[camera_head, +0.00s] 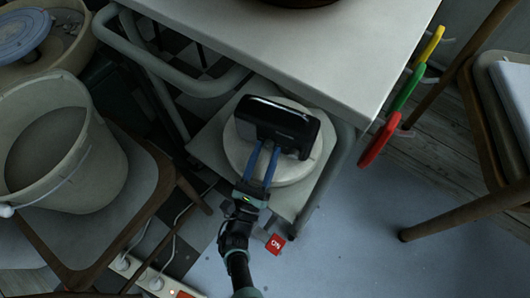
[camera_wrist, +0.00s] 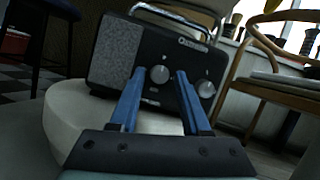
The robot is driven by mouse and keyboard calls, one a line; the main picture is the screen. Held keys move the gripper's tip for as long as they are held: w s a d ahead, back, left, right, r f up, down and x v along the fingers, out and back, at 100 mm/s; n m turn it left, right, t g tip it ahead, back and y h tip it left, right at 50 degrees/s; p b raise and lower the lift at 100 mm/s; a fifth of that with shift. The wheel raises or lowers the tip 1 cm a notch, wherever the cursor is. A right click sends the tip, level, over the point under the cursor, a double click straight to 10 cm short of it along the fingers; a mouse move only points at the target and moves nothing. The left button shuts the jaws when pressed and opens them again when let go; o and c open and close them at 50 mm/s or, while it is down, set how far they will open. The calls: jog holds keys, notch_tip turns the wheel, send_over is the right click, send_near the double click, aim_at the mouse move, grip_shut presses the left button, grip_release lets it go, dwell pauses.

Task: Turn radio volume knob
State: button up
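The radio (camera_head: 280,122) is a dark box on a round white plaster slab (camera_head: 238,162). In the wrist view the radio (camera_wrist: 118,52) shows a grey speaker grille on the left and two round silver knobs, a left knob (camera_wrist: 160,74) and a right knob (camera_wrist: 206,88). My gripper (camera_head: 266,148) has two blue fingers pointing at the radio's front. In the wrist view my gripper (camera_wrist: 158,78) is open, with its fingertips on either side of the left knob. I cannot tell whether they touch the knob or the front panel.
The slab rests on the low shelf of a trolley, under its white top (camera_head: 300,45). A bucket (camera_head: 60,150) on a chair stands left. Yellow, green and red handles (camera_head: 380,140) hang at right, near another chair (camera_head: 470,213). A power strip (camera_head: 150,280) lies on the floor.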

jog(key=shift+o, duration=0.6)
jog(key=b+v, duration=0.1)
jog(key=v, duration=1.2)
